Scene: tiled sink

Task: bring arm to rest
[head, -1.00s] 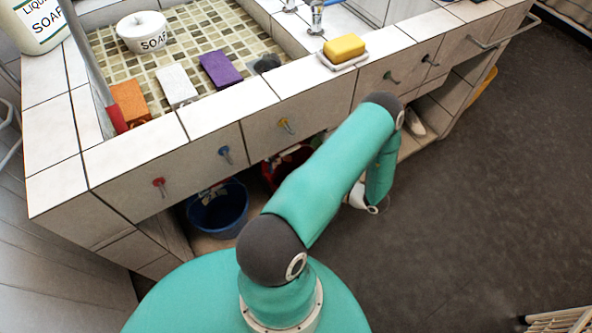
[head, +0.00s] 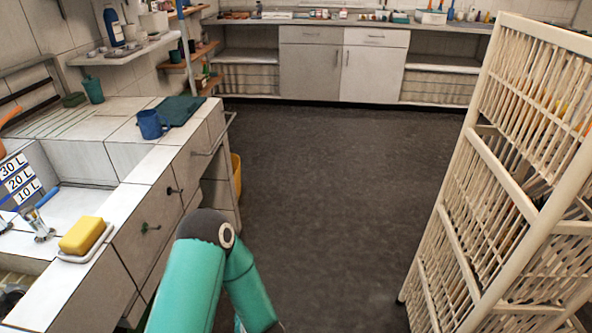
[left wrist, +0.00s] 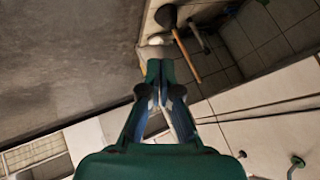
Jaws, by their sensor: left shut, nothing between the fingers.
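My left gripper (left wrist: 160,68) shows in the left wrist view with its dark green fingers shut and nothing between them. In the head view, teal links of my arm come up from the bottom edge and bend down beside the sink counter; the gripper is hidden there. My right gripper is in neither view.
A cream slatted rack (head: 455,215) stands at right. Dark floor (head: 330,190) between is clear. A wooden-handled plunger (left wrist: 186,52) lies near the gripper tips.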

